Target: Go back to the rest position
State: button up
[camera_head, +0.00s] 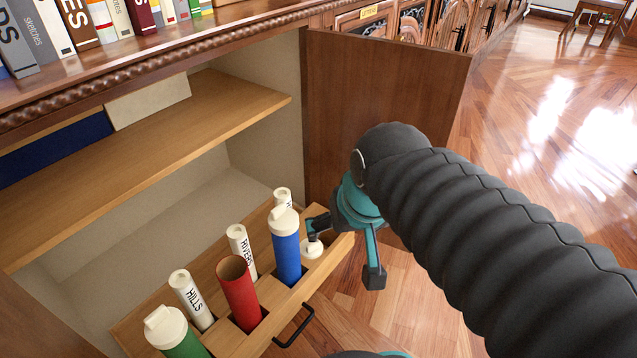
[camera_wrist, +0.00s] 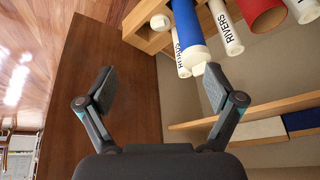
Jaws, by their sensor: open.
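My gripper (camera_head: 346,250) is open, with nothing between its fingers. It is just right of the blue tube (camera_head: 286,250), which stands upright in a wooden rack (camera_head: 335,258) and has a white cap. In the wrist view, the gripper's spread fingers (camera_wrist: 158,82) frame the brown cabinet door (camera_wrist: 105,55). The right finger overlaps the blue tube's white cap (camera_wrist: 197,67) there; I cannot tell whether they touch. A loose-looking white cap (camera_head: 313,249) lies on the rack's right end, partly behind a finger.
The rack also holds an open red tube (camera_head: 238,290), a capped green tube (camera_head: 180,335) and white rolls marked HILLS (camera_head: 191,300) and RIVERS (camera_head: 242,252). The open door (camera_head: 385,95) stands behind my arm. Cabinet shelves (camera_head: 150,135) are left; open floor (camera_head: 560,150) is right.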

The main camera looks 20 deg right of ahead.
jog(key=shift+s+n+t, duration=0.4)
jog(key=shift+s+n, duration=0.3)
jog(key=shift+s, duration=0.4)
jog(key=shift+r, duration=0.15)
